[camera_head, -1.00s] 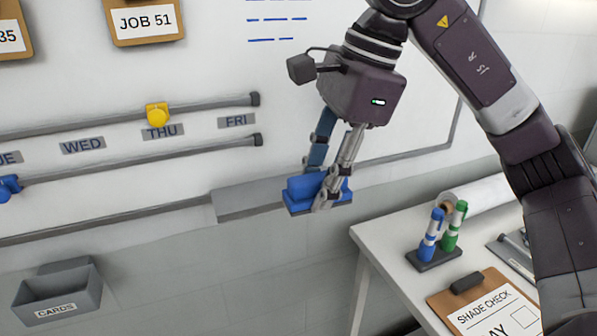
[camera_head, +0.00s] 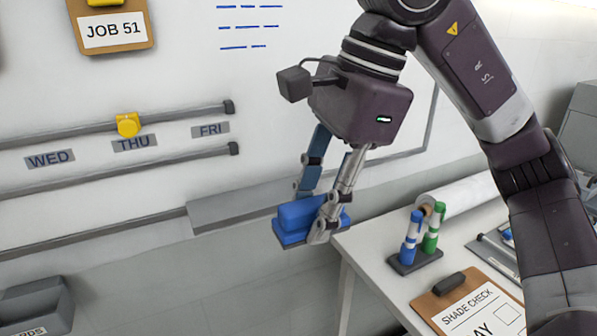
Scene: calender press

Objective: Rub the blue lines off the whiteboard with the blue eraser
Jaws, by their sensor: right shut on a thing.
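The blue eraser (camera_head: 296,218) is held in my right gripper (camera_head: 318,228), which is shut on it. It is in front of the right part of the grey tray (camera_head: 225,207) along the whiteboard's lower edge. The whiteboard (camera_head: 180,85) fills the upper left and middle of the view. The blue lines (camera_head: 250,28) are short dashes in several rows near the top of the view, up and left of the gripper. The eraser appears apart from the board, well below the lines. My left gripper is not in view.
A table (camera_head: 375,275) at the lower right holds blue and green markers in a stand (camera_head: 414,262), a paper roll (camera_head: 470,195) and a clipboard (camera_head: 470,308). Two rails (camera_head: 110,175) with day labels and a yellow slider (camera_head: 128,124) run along the board. A card bin (camera_head: 35,308) hangs lower left.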

